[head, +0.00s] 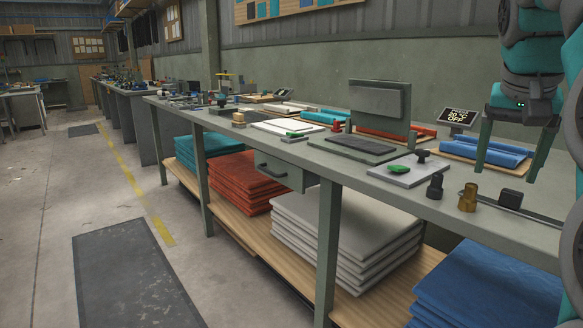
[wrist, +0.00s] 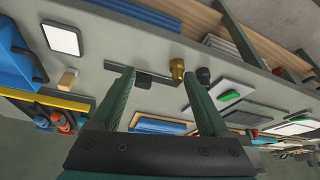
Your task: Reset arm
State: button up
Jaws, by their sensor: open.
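My gripper (head: 515,150) hangs at the right side of the head view, above the right part of a long workbench (head: 410,195). Its two green fingers are apart, with nothing held between them. In the wrist view my gripper (wrist: 162,98) shows both fingers spread, with the bench top beyond them. A brass fitting (head: 468,197) and a black fitting (head: 435,187) stand on the bench, below and left of the gripper. They also show in the wrist view, the brass fitting (wrist: 177,71) near the right finger.
Folded grey (head: 345,235), orange (head: 236,178) and blue (head: 490,285) stacks fill the lower shelf. Open floor (head: 50,200) lies at left.

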jog(key=s+a+f+n+g+y, duration=0.1)
jog(key=s+a+f+n, duration=0.2)
jog(key=a+f, duration=0.45)
jog(key=s+a+f+n+g, duration=0.2)
jog(key=s+a+f, duration=0.15)
jog(key=f, duration=0.75)
jog(key=s+a+f+n+g, duration=0.1)
jog(key=s+a+f, duration=0.2)
jog(key=s+f, duration=0.5)
jog(key=s+a+f+n+g+y, duration=0.1)
jog(key=s+a+f, duration=0.3)
jog(key=s+f, duration=0.4)
jog(key=shift+s+f+y, duration=0.15)
jog(key=shift+f+y, duration=0.15)
jog(key=shift+f, duration=0.5)
